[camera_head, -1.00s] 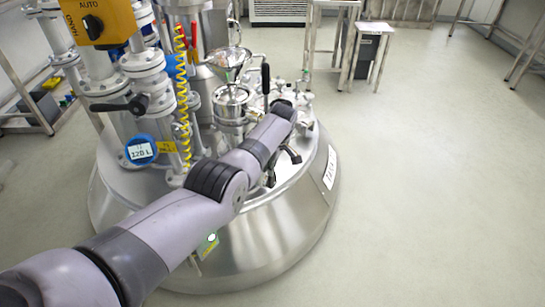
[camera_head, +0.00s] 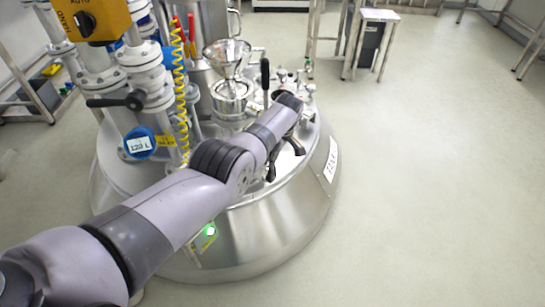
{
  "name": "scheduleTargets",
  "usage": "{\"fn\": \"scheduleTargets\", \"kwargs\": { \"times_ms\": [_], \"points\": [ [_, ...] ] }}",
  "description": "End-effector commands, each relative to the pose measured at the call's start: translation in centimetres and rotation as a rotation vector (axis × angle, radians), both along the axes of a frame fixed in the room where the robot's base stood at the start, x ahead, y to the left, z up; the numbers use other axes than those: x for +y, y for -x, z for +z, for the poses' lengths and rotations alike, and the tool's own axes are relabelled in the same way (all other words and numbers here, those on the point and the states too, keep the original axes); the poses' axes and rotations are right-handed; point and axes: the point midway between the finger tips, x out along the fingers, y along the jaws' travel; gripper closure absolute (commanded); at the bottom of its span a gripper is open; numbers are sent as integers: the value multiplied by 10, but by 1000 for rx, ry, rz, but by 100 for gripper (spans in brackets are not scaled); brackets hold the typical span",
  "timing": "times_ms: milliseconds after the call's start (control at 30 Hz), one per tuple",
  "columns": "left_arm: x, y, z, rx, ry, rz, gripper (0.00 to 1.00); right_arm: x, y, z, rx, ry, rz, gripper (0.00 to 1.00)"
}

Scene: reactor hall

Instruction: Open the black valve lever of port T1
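My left arm reaches in from the lower left over the reactor lid. Its gripper (camera_head: 284,160) is at the lid's right front, partly hidden by my wrist. Two dark fingers show apart, with nothing seen between them. A black lever (camera_head: 265,75) stands upright on the lid behind my wrist; its base is hidden. Another black lever (camera_head: 115,102) lies roughly level on the white piping at left, well away from the gripper. I cannot read which port is T1. My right gripper is not in view.
The steel reactor (camera_head: 285,235) fills the middle. A yellow control box (camera_head: 90,20) is at upper left. The floor at right is clear.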

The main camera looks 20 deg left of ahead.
Motion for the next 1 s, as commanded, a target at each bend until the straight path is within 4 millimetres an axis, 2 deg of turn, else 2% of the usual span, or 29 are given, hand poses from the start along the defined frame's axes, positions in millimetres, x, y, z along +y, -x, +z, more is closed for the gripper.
{"fn": "scheduleTargets", "kwargs": {
  "times_ms": [267, 667, 867, 1000],
  "points": [
    [0, 0, 1, 0, -1, 0, 60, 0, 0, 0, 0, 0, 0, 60],
    [-1, 1, 3, 3, 0, 1, 60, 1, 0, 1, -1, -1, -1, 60],
    [-4, 0, 17, 0, 0, -1, 60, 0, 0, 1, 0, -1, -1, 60],
    [-8, 0, 34, -6, 0, 0, 60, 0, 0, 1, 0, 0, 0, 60]
  ]
}}
